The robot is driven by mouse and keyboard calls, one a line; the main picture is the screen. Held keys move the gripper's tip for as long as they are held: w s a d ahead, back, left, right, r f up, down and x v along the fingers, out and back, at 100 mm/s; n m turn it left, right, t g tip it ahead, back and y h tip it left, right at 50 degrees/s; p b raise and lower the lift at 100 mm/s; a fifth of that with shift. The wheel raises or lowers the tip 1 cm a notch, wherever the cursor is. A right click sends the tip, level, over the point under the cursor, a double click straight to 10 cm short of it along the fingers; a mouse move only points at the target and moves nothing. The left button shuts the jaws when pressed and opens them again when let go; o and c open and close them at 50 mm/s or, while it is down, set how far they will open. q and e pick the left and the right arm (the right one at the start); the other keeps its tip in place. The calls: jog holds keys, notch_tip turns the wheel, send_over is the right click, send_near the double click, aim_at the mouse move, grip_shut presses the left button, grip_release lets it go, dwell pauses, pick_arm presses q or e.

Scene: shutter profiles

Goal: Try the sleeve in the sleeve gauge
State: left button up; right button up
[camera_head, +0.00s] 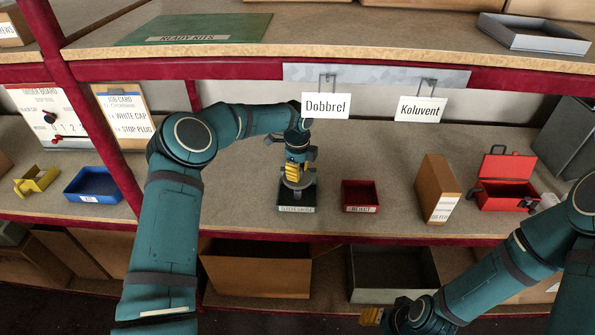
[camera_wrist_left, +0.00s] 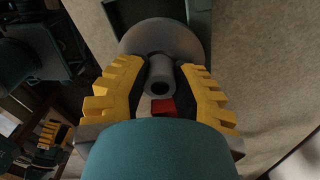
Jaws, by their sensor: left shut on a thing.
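My left gripper (camera_head: 297,176) points down over the sleeve gauge (camera_head: 297,209), a dark green base with a lettered front label on the middle shelf. In the left wrist view, the yellow fingers of the left gripper (camera_wrist_left: 160,90) are shut on a grey hollow sleeve (camera_wrist_left: 160,70). A round grey part (camera_wrist_left: 160,38) lies just beyond the sleeve, over the dark base. I cannot tell whether the sleeve is seated in the gauge or just above it. My right gripper (camera_head: 372,316) shows only partly, low in the head view, away from the gauge.
A red reject bin (camera_head: 361,196) stands right of the gauge. Further right are a brown box file (camera_head: 436,188) and an open red toolbox (camera_head: 504,182). A blue bin (camera_head: 93,185) and a yellow object (camera_head: 36,181) are at left. Hanging signs (camera_head: 326,106) and the upper shelf edge are close above.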

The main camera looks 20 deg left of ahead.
pick_arm(q)
jog(key=o, duration=0.8)
jog(key=shift+o, duration=0.2)
jog(key=shift+r, duration=0.1)
